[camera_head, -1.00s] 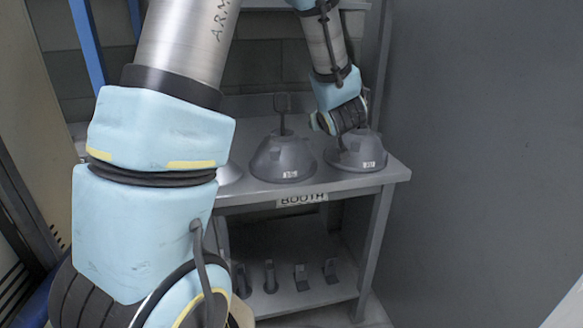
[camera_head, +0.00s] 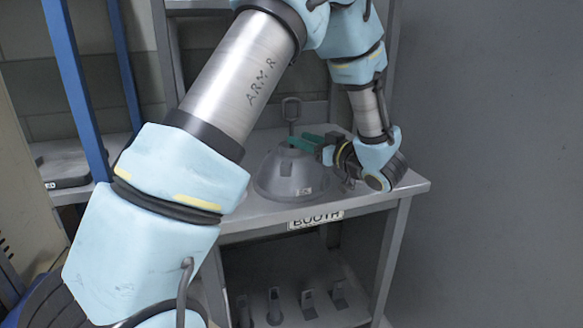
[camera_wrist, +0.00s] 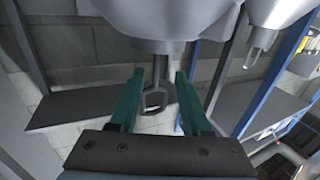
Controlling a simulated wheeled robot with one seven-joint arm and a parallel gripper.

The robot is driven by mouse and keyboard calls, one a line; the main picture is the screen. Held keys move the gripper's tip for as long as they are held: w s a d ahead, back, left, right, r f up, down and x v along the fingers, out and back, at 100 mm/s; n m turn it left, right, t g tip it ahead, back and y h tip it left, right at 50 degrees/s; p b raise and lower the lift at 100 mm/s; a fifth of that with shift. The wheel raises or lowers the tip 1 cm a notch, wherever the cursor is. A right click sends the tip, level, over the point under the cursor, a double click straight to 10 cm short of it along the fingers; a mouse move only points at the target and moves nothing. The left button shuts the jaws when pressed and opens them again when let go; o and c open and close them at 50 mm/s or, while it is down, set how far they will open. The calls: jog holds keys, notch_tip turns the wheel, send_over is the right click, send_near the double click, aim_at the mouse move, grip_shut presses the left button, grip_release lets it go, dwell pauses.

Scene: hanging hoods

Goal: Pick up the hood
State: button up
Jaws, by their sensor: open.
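A grey dome-shaped hood (camera_head: 285,178) stands on the bench shelf, with a thin stem and loop handle (camera_head: 291,108) rising from its top. My gripper (camera_head: 303,143) reaches in from the right, its green fingers level with the hood's top, at the stem. The wrist view is upside down: the hood (camera_wrist: 165,20) is at the top and its loop handle hangs down (camera_wrist: 155,99). In that view the stem and loop lie between the two separated green fingers of my gripper (camera_wrist: 159,76). No clear contact shows. The fingers are open.
A grey bench (camera_head: 405,187) with a BOOTH label carries the hood. Brackets stand on its lower shelf. Another hood (camera_wrist: 268,22) with a hook is beside the first in the wrist view. Blue posts (camera_head: 73,90) stand left; a plain grey wall (camera_head: 490,150) fills the right.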

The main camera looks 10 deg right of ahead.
aim_at(292, 133)
jog(key=p+x, duration=0.1)
jog(key=x, duration=0.4)
jog(key=shift+w+d+p, duration=0.2)
jog(key=shift+p, duration=0.2)
grip_shut()
jog(key=shift+r, duration=0.1)
dwell(0.9)
